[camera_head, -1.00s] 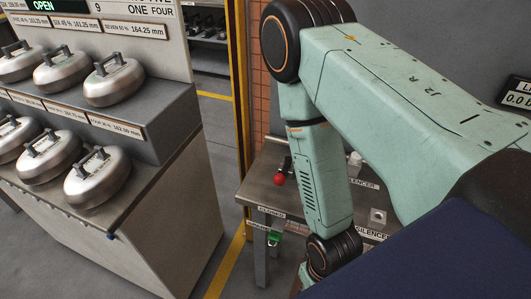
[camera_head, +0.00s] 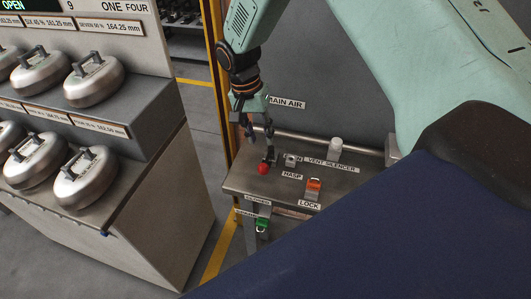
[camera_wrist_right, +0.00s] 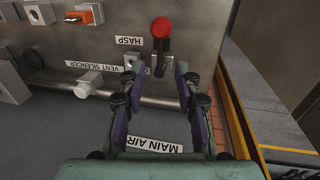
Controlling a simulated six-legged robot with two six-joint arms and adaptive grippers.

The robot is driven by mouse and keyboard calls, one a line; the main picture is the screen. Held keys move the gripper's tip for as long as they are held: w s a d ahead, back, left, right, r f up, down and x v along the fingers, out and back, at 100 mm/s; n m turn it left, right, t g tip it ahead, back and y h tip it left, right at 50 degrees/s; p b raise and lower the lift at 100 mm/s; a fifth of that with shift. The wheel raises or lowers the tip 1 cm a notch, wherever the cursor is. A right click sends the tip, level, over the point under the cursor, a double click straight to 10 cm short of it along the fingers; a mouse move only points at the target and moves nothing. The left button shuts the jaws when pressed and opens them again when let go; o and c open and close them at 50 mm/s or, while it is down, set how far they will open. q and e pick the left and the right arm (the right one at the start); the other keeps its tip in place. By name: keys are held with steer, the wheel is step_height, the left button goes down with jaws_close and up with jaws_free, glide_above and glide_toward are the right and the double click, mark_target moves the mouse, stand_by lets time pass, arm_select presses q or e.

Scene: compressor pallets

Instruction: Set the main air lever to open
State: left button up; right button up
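The main air lever has a red knob (camera_head: 264,168) on a dark arm and stands on the grey metal bench (camera_head: 238,184). In the right wrist view the red knob (camera_wrist_right: 161,27) is at the top, with the dark arm below it. My right gripper (camera_head: 262,139) hangs just above and behind the knob. In the wrist view my right gripper (camera_wrist_right: 157,72) is open, its two fingers on either side of the lever's base end, the knob beyond the tips. I cannot tell whether a finger touches the lever. My left gripper is not in view.
A MAIN AIR label (camera_head: 287,103) is on the wall behind. An orange lock (camera_head: 314,186), a vent silencer (camera_head: 335,146) and a hasp block (camera_head: 291,160) stand right of the lever. A green tag (camera_head: 262,226) hangs at the front. A rack of metal canisters (camera_head: 88,178) stands left.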

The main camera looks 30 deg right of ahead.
mark_target(266, 160)
steer(key=f, duration=0.4)
steer(key=d+f, duration=0.1)
steer(key=f, duration=0.1)
steer(key=shift+s+f, duration=0.3)
steer(key=shift+s, duration=0.1)
steer(key=shift+a+f, duration=0.1)
steer(key=shift+f, duration=0.25)
steer(key=shift+c, duration=0.2)
jaws_close()
